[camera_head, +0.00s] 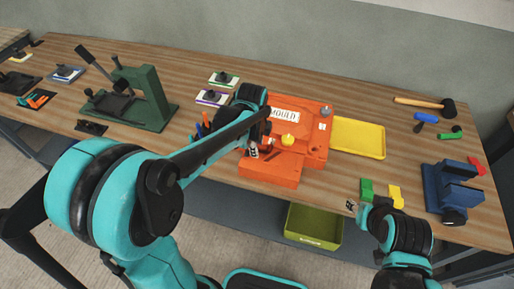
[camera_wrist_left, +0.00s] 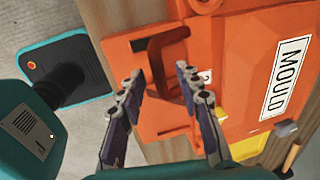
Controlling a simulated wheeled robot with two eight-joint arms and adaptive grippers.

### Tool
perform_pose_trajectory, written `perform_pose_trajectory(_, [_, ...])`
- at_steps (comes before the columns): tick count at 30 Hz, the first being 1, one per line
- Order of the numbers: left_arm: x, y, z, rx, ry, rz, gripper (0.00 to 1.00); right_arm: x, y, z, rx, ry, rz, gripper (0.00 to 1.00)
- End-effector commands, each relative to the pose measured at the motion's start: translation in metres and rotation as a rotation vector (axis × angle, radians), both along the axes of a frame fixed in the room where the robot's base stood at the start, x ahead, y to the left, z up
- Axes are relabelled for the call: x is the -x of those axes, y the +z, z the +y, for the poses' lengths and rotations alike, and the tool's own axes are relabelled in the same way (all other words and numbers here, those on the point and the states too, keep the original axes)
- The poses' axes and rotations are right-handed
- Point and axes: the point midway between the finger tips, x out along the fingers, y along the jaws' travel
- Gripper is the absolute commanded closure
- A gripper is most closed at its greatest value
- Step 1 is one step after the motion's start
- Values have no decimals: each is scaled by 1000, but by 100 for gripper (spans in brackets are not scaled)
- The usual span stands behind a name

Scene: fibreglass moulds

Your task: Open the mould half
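The orange mould (camera_head: 312,148), with a white MOULD label, lies on the wooden bench near its front edge. It also shows in the left wrist view (camera_wrist_left: 235,50). A dark reddish handle (camera_wrist_left: 157,62) stands on its orange front part. My left gripper (camera_head: 256,150) is over that front part; in the left wrist view (camera_wrist_left: 159,78) its fingers are apart, one on each side of the handle's lower end. I cannot tell whether they touch it. My right gripper (camera_head: 353,207) is by the bench's front edge, too small to read. My left arm hides the mould's left side.
A yellow tray (camera_head: 358,138) lies right of the mould. Green (camera_head: 366,190) and yellow (camera_head: 396,196) blocks are near my right gripper. A blue vise-like device (camera_head: 452,190) stands at the right, a green press (camera_head: 150,98) at the left. A green bin (camera_head: 314,226) is below the bench.

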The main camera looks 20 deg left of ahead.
Motion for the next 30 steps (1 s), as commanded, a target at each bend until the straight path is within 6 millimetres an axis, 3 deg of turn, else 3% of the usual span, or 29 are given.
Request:
perform_pose_trajectory(9, [-1, -4, 0, 0, 1, 0, 66, 0, -1, 0, 0, 0, 0, 60])
perform_pose_trajectory(10, [-1, -4, 0, 0, 1, 0, 68, 0, -1, 0, 0, 0, 0, 60])
perform_pose_trajectory(14, [-1, -4, 0, 0, 1, 0, 100, 0, -1, 0, 0, 0, 0, 60])
perform_pose_trajectory(23, [-1, -1, 0, 0, 1, 7, 100, 0, 1, 0, 0, 0, 0, 60])
perform_pose_trajectory(30, [-8, 28, 0, -2, 1, 82, 100, 0, 23, 0, 0, 0, 0, 60])
